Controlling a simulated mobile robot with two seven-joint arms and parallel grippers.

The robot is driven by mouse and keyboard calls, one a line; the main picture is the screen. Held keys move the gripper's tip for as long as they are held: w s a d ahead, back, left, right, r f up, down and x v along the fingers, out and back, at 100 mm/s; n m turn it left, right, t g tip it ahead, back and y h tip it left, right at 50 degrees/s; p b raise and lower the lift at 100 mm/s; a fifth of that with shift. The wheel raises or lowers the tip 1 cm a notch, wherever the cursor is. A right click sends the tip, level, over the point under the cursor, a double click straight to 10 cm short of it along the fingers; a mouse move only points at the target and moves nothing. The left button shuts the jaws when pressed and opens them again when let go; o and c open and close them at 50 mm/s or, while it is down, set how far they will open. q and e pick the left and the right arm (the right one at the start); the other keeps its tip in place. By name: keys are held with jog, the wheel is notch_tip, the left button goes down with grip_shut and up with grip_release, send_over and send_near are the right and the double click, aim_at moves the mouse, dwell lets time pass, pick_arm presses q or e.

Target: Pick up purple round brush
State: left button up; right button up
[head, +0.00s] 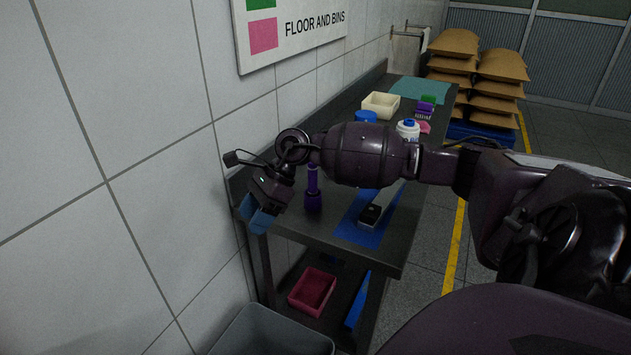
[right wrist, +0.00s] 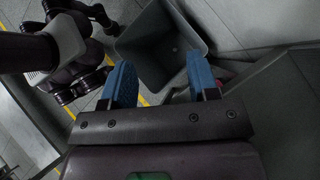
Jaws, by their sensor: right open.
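The purple round brush (head: 313,190) stands upright on the dark table, near its left front end, in the head view. It has a slim handle and a wider base. The brush cannot be made out in the right wrist view. My left gripper is not in view.
A blue mat (head: 358,232) with a grey-and-black tool lies right of the brush. A white bottle (head: 408,132), a cream bin (head: 381,104) and other brushes stand farther back. A red bin (head: 312,291) is on the lower shelf. A grey bin (head: 268,335) stands below. The tiled wall is close on the left.

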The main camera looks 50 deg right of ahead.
jog(key=w+d+r+n+h, duration=0.1)
jog(key=d+r+h, duration=0.4)
jog(key=d, duration=0.5)
notch_tip(320, 180, up, 7)
jog(key=g+h, duration=0.1)
jog(key=h, duration=0.2)
send_over(313, 191)
jog(key=w, duration=0.1)
jog(key=shift+d+f+n+p, duration=0.2)
jog(key=shift+d+n+p, duration=0.05)
jog(key=shift+n+p, duration=0.1)
notch_tip(313, 191, down, 11)
jog(key=shift+s+d+r, duration=0.1)
jog(key=shift+d+r, duration=0.05)
jog(key=shift+c, duration=0.2)
grip_shut()
jog(key=shift+r, duration=0.2)
notch_tip(313, 191, up, 20)
